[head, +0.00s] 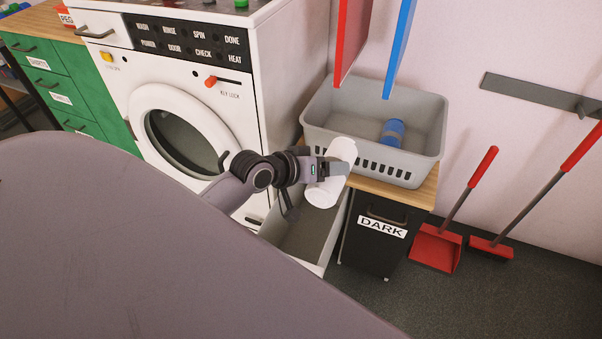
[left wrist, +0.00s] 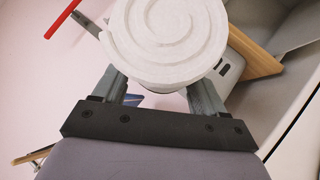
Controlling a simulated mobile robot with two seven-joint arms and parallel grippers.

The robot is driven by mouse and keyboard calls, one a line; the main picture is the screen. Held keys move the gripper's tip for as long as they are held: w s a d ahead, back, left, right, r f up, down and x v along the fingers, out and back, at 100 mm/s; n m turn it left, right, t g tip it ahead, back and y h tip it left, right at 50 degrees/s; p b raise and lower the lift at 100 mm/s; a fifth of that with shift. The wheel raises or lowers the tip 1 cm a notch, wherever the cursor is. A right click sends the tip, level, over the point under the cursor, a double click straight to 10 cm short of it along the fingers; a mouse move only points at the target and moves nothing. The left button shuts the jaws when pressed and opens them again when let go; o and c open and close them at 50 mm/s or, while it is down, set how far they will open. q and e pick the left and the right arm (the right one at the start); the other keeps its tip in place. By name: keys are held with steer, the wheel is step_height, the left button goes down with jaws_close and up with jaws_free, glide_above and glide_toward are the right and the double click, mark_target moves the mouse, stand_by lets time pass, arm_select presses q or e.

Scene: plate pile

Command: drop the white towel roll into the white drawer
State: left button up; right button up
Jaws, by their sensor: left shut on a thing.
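The white towel roll (head: 334,178) is held in my left gripper (head: 331,169), above the open white drawer. In the left wrist view the spiral end of the towel roll (left wrist: 168,38) shows between the two fingers of the left gripper (left wrist: 162,92). The white drawer (head: 309,243) is pulled out below the gripper, to the left of the black DARK cabinet. Its visible inside looks empty, and part of it is hidden by my arm and body. My right gripper is in neither view.
A grey basket (head: 424,117) with a blue roll (head: 392,133) stands on a wooden top beside the roll. The black DARK cabinet (head: 373,254) is below it. A white washing machine (head: 277,78) stands behind the drawer. A red dustpan (head: 436,248) is at right.

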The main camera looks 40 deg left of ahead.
arm_select(q)
steer(key=w+a+f+b, duration=0.4)
steer(key=a+f+b, duration=0.5)
steer(key=f, duration=0.4)
steer(key=shift+w+a+f+y+b, duration=0.15)
steer(key=shift+a+f+y+b, duration=0.2)
steer(key=shift+b, duration=0.35)
steer(key=o, duration=1.4)
steer(key=shift+o, duration=0.2)
steer(key=p+v, duration=0.2)
steer(key=v, duration=0.5)
